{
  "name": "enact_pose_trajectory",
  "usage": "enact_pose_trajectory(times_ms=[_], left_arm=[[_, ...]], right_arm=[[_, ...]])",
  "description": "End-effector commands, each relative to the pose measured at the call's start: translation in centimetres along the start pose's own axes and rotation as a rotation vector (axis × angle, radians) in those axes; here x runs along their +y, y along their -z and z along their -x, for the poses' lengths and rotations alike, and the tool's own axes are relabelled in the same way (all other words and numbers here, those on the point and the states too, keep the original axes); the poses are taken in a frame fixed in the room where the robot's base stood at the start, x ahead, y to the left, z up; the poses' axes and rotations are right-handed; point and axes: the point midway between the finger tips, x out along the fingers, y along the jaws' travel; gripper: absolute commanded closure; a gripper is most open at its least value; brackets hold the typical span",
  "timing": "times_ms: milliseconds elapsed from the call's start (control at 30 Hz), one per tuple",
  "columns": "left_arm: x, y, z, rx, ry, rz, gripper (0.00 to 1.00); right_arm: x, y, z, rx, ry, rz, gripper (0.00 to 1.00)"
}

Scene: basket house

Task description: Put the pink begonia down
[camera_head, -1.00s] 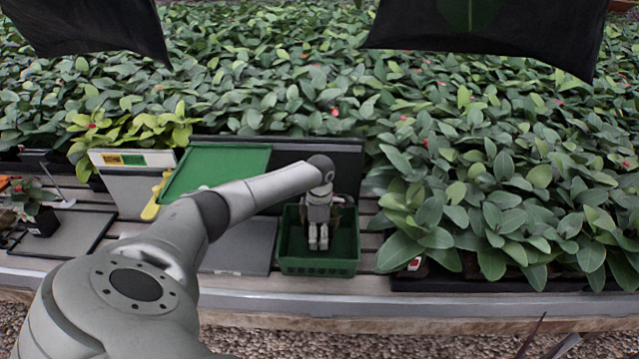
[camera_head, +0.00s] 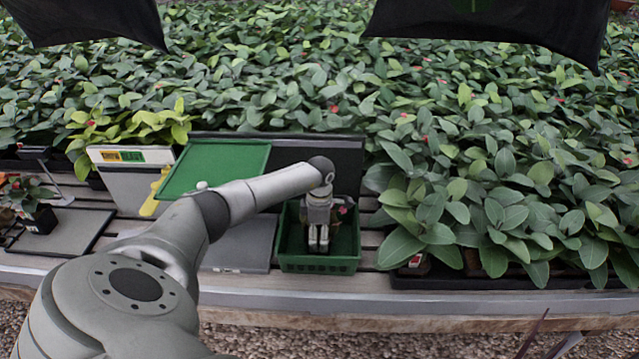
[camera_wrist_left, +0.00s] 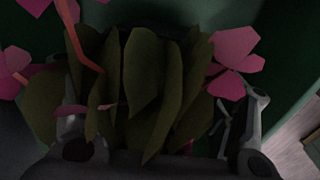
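The pink begonia shows large in the left wrist view, with dark green leaves (camera_wrist_left: 150,90) and pink flowers (camera_wrist_left: 236,60). In the head view only a small pink bit of the begonia (camera_head: 343,210) shows beside my left gripper (camera_head: 318,246). My left gripper points straight down inside the green basket (camera_head: 318,265). In the wrist view its fingers stand on both sides of the leaves. The begonia's pot is hidden, so I cannot tell whether the fingers grip it. My right gripper is out of view.
A green tray (camera_head: 215,168) and a grey panel (camera_head: 240,248) lie left of the basket. Dense leafy plants (camera_head: 490,200) crowd the right and back.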

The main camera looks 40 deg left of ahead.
Motion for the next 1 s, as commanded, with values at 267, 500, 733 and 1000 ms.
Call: enact_pose_trajectory(times_ms=[267,500,733,1000], left_arm=[[0.0,0.0,0.0,0.0,0.0,0.0,0.06],[0.0,0.0,0.3,0.0,0.0,0.0,0.06],[0.2,0.0,2.5,-0.001,-0.004,-0.001,0.06],[0.2,0.0,8.5,-0.002,-0.006,-0.001,0.06]], right_arm=[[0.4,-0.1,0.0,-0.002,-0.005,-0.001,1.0],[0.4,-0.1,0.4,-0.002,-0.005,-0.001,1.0],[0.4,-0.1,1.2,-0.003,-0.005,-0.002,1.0],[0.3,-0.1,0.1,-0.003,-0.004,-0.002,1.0]])
